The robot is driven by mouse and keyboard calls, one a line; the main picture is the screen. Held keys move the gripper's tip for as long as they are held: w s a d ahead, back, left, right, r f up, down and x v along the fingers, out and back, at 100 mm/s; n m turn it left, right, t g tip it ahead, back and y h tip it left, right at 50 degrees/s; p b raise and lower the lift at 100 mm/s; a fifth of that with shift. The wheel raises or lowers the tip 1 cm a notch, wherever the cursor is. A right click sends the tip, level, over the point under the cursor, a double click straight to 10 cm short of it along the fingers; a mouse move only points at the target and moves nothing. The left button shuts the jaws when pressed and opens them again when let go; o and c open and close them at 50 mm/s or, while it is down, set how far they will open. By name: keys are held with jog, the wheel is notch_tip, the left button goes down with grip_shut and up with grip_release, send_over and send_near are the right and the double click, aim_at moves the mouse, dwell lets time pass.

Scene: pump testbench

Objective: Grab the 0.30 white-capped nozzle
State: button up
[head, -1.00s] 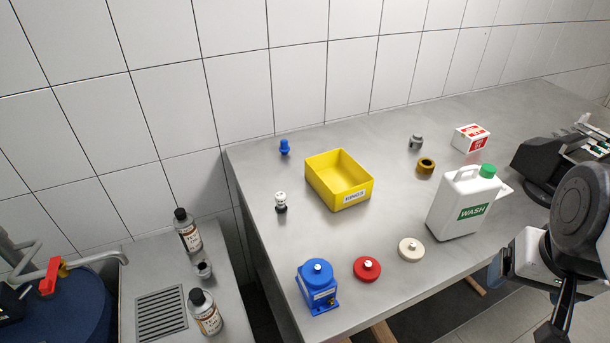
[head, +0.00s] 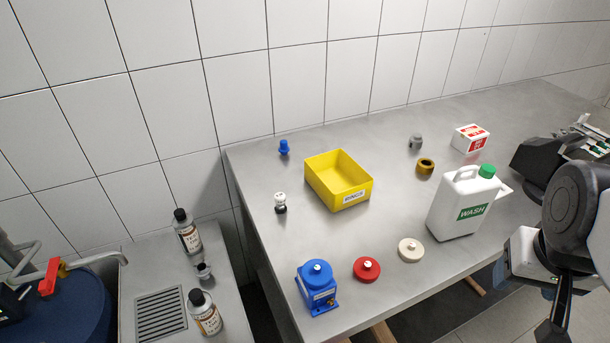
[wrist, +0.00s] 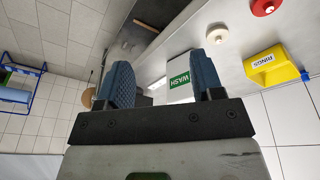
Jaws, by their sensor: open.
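A small nozzle with a white top and a dark lower part (head: 280,202) stands upright on the grey bench, left of the yellow bin, in the head view. Any number on it is too small to read. I do not make it out in the wrist view. My gripper (wrist: 164,80) is open and empty, its two blue padded fingers apart in the wrist view. In the head view my gripper is at the right, beyond the bench's front edge and far from the nozzle, partly hidden by my arm.
The white WASH jug (head: 464,205) stands between my gripper and the nozzle. The yellow RINGS bin (head: 356,199), blue pump-like unit (head: 318,287), red disc (head: 367,270) and cream disc (head: 411,250) stand nearby. A blue nozzle (head: 284,148) stands behind. Bench around the white-capped nozzle is clear.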

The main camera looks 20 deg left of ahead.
jog(key=w+a+f+n+t+h, duration=0.2)
jog(key=w+a+f+n+t, duration=0.1)
jog(key=w+a+n, duration=0.6)
jog(key=w+a+f+n+t+h, duration=0.3)
jog(key=w+a+n, duration=0.4)
jog(key=n, duration=0.4)
jog(key=n+t+y, duration=0.4)
jog(key=n+y, duration=0.5)
jog(key=n, duration=1)
send_near(279, 199)
jog(key=shift+x, duration=1.25)
jog(key=shift+f, duration=0.1)
jog(key=shift+x, duration=1.3)
jog(key=shift+w, duration=0.1)
